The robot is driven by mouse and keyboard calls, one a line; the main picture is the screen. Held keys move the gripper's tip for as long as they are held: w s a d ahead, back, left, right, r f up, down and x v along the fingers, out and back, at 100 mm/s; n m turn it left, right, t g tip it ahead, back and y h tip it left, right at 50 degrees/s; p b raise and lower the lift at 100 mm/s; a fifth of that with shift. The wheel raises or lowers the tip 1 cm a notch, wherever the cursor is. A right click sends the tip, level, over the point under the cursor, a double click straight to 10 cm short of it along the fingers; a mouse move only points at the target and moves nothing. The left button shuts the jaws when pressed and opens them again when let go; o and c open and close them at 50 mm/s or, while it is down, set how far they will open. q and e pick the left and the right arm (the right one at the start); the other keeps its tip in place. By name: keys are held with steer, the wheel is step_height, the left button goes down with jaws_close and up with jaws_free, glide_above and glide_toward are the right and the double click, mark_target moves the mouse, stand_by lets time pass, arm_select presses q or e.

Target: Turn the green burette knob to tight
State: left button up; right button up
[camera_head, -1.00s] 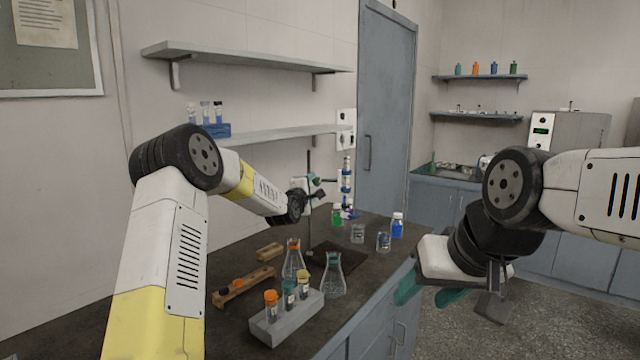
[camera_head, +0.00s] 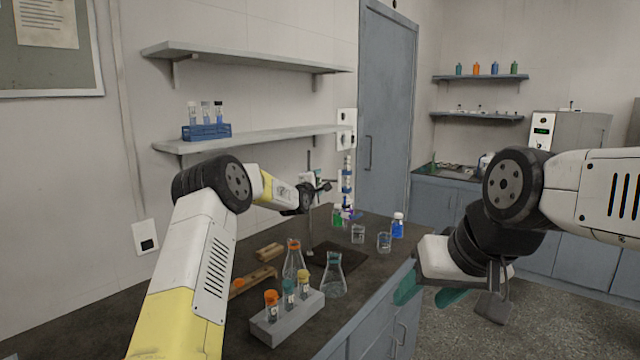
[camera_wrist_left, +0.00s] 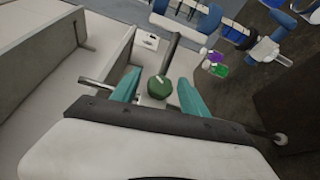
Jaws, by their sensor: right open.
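The green knob (camera_wrist_left: 160,87) shows in the left wrist view, at the lower end of a grey rod (camera_wrist_left: 175,45). My left gripper (camera_wrist_left: 157,90) is open, with one teal finger on each side of the knob and a visible gap to it. In the head view my left gripper (camera_head: 323,181) is beside the thin upright rod (camera_head: 309,225) near the wall, and the knob cannot be made out there. A blue-and-white column (camera_head: 347,182) stands just right of it. My right gripper (camera_head: 432,293) is open and empty, right of the bench.
Two flasks (camera_head: 333,280), a grey rack of capped tubes (camera_head: 287,318) and wooden holders (camera_head: 262,276) stand on the near bench. A blue bottle (camera_head: 397,226) and beakers (camera_head: 384,242) stand farther back. A shelf (camera_head: 250,138) runs along the wall above my left arm.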

arm_select(q)
jaws_close()
steer(key=shift+r+g, duration=0.1)
steer(key=shift+g, duration=0.5)
steer(key=shift+m+g+y, duration=0.3)
steer(key=shift+m+g, duration=0.2)
steer(key=shift+g, duration=0.2)
steer(key=shift+o, duration=0.4)
jaws_free()
